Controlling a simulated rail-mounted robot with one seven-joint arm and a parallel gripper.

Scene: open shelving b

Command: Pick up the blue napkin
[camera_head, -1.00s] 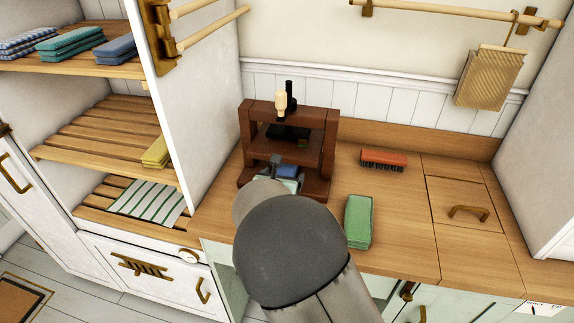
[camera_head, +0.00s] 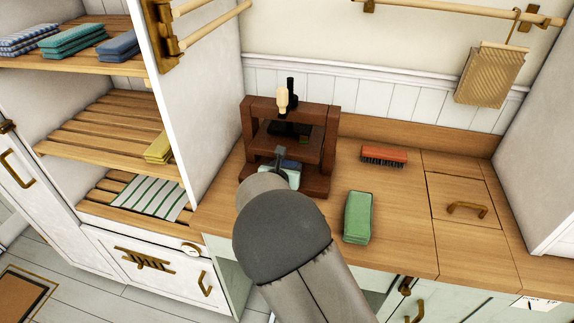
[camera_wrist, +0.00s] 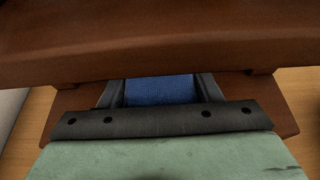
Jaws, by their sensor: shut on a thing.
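The blue napkin (camera_wrist: 160,90) shows in the wrist view between the two dark fingers of my gripper (camera_wrist: 160,80). My gripper is shut on it. The napkin lies at the wooden press (camera_head: 318,185), under its dark red-brown crosspiece (camera_wrist: 160,45); its far part is hidden by that wood. I cannot tell whether it still touches the base of the press. In the head view my gripper (camera_head: 282,160) is at the front of the press, and the napkin is hidden there behind my arm.
A green folded stack (camera_head: 357,218) and a red brush (camera_head: 384,155) lie on the counter (camera_head: 400,220) to the right. Shelves at left hold other folded cloths, including a blue stack (camera_head: 117,46). A white partition (camera_head: 195,90) stands left of the press.

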